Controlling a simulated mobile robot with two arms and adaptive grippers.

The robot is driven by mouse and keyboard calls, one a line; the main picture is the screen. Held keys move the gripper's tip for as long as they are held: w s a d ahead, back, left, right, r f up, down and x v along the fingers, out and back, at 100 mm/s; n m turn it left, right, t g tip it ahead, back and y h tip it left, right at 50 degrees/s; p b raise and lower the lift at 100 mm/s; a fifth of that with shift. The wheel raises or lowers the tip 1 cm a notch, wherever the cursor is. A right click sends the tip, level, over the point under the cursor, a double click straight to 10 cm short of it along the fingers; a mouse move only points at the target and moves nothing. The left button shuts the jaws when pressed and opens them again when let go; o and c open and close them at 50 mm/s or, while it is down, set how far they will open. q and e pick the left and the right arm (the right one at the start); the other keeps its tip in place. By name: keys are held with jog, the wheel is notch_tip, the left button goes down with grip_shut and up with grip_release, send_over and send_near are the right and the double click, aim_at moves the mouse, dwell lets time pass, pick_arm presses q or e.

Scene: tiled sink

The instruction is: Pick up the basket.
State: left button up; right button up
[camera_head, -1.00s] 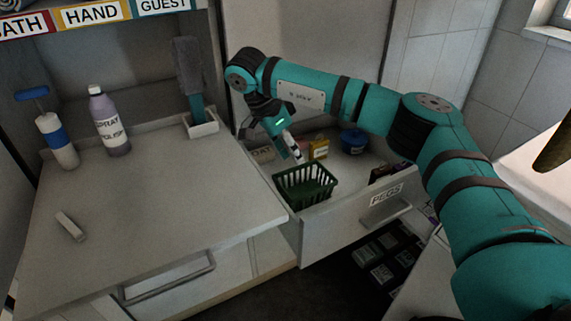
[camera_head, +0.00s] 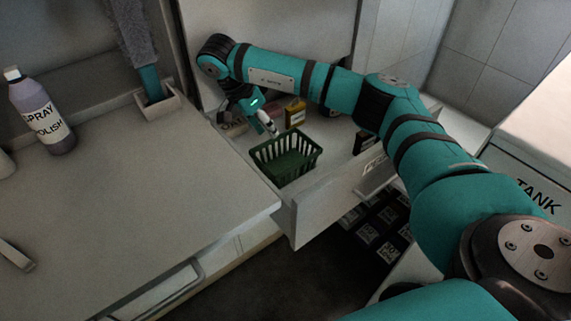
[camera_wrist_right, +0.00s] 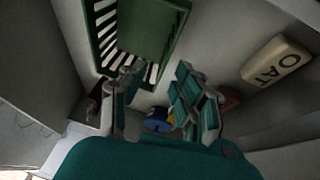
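The dark green slatted basket (camera_head: 290,167) sits upright in the open drawer, near its front left corner. My right gripper (camera_head: 270,127) points down just behind the basket's back rim. In the right wrist view, the basket (camera_wrist_right: 150,30) fills the top, and the two fingers of my right gripper (camera_wrist_right: 160,82) are apart, with nothing seen held between them. The left finger overlaps the basket's slats in that view; I cannot tell whether it touches them. My left gripper is not in view.
The drawer (camera_head: 325,213) also holds a yellow box (camera_head: 295,114), a dark box (camera_head: 363,143) and a block marked OAT (camera_wrist_right: 277,60). A blue item (camera_wrist_right: 158,122) shows low in the wrist view.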

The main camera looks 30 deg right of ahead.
aim_at(275, 147)
jog(key=shift+x, duration=0.95)
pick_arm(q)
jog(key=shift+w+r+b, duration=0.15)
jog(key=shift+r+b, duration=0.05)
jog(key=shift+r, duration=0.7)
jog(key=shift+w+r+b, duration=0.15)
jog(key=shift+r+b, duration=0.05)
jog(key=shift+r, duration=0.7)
pick_arm(e)
jog(key=shift+w+a+x, duration=0.1)
jog(key=shift+w+x, duration=0.05)
jog(key=shift+x, duration=1.2)
jog(key=shift+w+a+x, duration=0.1)
jog(key=shift+w+x, duration=0.05)
jog(key=shift+x, duration=1.2)
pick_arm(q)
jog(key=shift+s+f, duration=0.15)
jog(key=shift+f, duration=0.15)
pick_arm(e)
jog(key=shift+f, duration=0.35)
jog(key=c, duration=0.6)
grip_shut()
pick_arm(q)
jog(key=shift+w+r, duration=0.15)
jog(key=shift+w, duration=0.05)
